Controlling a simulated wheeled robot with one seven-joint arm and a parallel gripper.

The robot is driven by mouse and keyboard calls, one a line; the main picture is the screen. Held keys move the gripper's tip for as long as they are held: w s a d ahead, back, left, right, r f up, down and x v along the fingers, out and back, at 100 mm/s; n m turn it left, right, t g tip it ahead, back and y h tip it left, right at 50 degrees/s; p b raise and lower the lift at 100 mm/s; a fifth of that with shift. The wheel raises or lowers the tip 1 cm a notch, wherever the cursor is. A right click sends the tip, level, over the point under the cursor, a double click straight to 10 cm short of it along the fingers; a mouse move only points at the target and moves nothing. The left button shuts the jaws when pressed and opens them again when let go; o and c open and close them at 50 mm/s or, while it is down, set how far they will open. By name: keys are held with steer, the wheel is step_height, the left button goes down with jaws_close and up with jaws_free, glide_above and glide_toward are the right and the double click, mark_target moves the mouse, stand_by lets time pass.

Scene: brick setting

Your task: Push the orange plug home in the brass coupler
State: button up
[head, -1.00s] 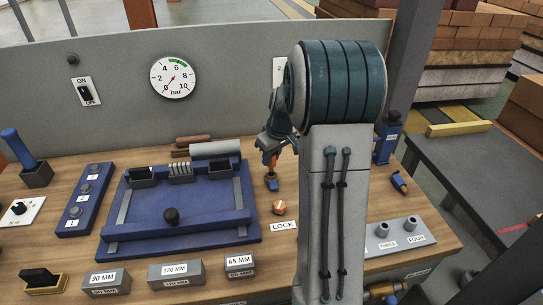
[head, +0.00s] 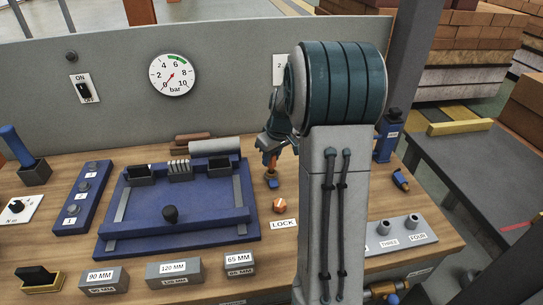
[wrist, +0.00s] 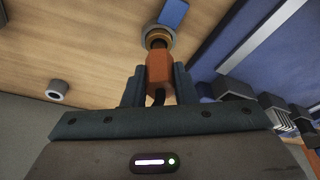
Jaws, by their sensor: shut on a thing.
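My gripper (wrist: 159,85) is shut on the orange plug (wrist: 159,70), one dark finger on each side of it. The plug's front end points at the round mouth of the brass coupler (wrist: 158,37) and appears to be at or just inside it; how deep it sits I cannot tell. A blue part (wrist: 173,13) lies beyond the coupler mouth. In the head view my gripper (head: 270,157) is partly behind my arm, directly above the small coupler (head: 271,181), which stands on the wooden bench.
A blue fixture tray (head: 135,222) lies left of the coupler. An orange knob (head: 280,206) and a LOCK label (head: 284,224) are in front of it. A grey panel with a pressure gauge (head: 172,75) stands behind. A second blue fitting (head: 401,181) lies to the right.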

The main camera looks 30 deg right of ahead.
steer(key=shift+f+b, duration=1)
steer(key=shift+f, duration=0.2)
steer(key=o, duration=1.5)
steer(key=shift+c, duration=0.2)
steer(key=shift+r, duration=0.2)
steer(key=shift+r+p, duration=2.05)
steer(key=shift+r, duration=0.85)
steer(key=s+a+r+m, duration=0.1)
steer(key=s+a+r, duration=0.5)
steer(key=s+a, duration=0.4)
steer(key=s+a+m, duration=0.1)
steer(key=s+a, duration=0.2)
steer(key=s, duration=0.4)
steer(key=s+a+m, duration=0.1)
steer(key=s+a, duration=0.1)
steer(key=s, duration=0.6)
steer(key=shift+s+a+h, duration=0.15)
steer(key=shift+a+h, duration=0.25)
